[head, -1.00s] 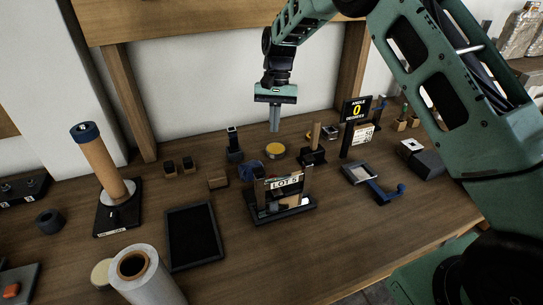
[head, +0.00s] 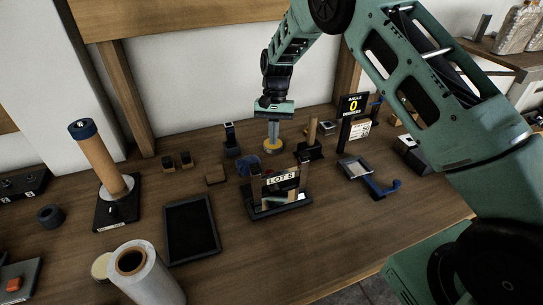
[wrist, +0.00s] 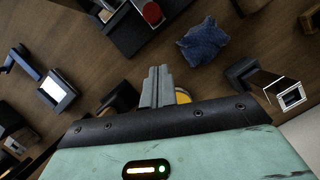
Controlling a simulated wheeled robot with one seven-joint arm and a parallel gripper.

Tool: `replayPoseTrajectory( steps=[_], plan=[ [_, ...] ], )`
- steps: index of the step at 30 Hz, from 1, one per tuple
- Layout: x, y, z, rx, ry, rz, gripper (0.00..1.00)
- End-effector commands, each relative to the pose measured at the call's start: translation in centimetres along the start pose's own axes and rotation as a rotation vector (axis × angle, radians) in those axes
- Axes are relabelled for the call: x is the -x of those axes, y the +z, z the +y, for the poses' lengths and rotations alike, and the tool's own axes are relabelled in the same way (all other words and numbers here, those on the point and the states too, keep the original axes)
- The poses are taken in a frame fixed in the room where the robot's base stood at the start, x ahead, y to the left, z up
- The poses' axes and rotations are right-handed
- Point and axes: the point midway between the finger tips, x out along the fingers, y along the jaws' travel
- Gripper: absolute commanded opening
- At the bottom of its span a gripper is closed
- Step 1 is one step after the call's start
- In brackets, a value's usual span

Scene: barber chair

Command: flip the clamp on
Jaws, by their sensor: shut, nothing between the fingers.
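I cannot tell for certain which thing is the clamp. A blue lever with a knobbed end (head: 383,188) lies beside a small grey-framed plate (head: 353,168) on the right of the bench; in the wrist view the blue lever (wrist: 24,62) and the pale plate (wrist: 57,90) are at the left. My gripper (head: 273,143) points down at the back middle of the bench, fingers together and empty. It overlaps a yellow round disc (head: 272,149) in the head view; contact is unclear. In the wrist view the closed fingers (wrist: 157,80) partly hide the disc (wrist: 183,97).
A LOT 5 stand (head: 280,203) is in front of my gripper, with a blue cloth (head: 249,165) behind it. A wooden post on a black base (head: 311,150) is close right. A black upright stand (head: 231,140) is left. A sign reading 0 (head: 353,106) rises further right.

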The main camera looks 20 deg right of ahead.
Motion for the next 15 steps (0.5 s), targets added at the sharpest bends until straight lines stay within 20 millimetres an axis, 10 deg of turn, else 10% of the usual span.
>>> replayPoseTrajectory(
  steps=[6, 15],
  plan=[
    [-4.3, 0.2, 0.0, 0.001, 0.002, -0.003, 0.0],
    [-5.7, 3.4, -0.1, 0.001, 0.0, 0.0, 0.0]
  ],
)
